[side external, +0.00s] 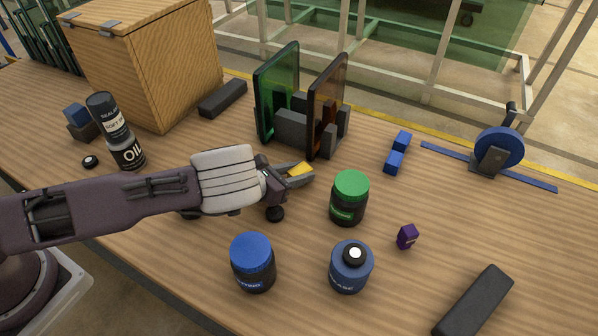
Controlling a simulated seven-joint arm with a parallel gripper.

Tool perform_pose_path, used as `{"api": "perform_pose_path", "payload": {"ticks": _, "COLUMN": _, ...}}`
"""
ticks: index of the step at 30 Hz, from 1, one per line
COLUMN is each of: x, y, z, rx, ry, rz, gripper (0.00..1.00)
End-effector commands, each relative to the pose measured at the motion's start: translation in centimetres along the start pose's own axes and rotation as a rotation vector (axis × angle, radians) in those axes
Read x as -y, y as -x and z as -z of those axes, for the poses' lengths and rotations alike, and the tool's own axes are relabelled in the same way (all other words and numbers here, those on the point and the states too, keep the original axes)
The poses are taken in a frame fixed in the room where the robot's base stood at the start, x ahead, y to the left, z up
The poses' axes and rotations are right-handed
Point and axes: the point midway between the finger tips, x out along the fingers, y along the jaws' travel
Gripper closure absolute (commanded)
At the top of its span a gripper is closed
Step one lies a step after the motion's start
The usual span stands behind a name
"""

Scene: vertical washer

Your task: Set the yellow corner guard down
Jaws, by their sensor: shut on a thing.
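The yellow corner guard (299,169) is a small yellow piece at the end of my arm. My gripper (300,175) is shut on it, and the fingers hide part of it. The gripper is low over the wooden table (390,210), left of the green-lidded jar and in front of the rack with the panels. I cannot tell whether the guard touches the table.
A rack (292,128) holds a green panel (277,92) and a brown panel (327,105). A purple block (407,237) lies right. Table between the purple block and blue blocks (397,152) is clear.

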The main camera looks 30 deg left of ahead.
Motion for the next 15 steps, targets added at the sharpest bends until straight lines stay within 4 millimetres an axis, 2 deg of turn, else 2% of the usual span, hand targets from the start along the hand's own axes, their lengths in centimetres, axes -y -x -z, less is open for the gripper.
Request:
{"api": "perform_pose_path", "payload": {"ticks": 4, "x": 0.02, "y": -0.04, "z": 0.12, "rx": -0.001, "ry": -0.001, "rz": 0.000, "gripper": 1.00}}
{"api": "perform_pose_path", "payload": {"ticks": 5, "x": 0.02, "y": -0.06, "z": 0.17, "rx": -0.001, "ry": -0.001, "rz": 0.000, "gripper": 0.66}}
{"api": "perform_pose_path", "payload": {"ticks": 8, "x": 0.02, "y": -0.05, "z": 0.13, "rx": -0.001, "ry": 0.000, "rz": 0.000, "gripper": 0.47}}
{"api": "perform_pose_path", "payload": {"ticks": 15, "x": 0.02, "y": -0.04, "z": 0.11, "rx": -0.001, "ry": 0.000, "rz": 0.000, "gripper": 0.46}}
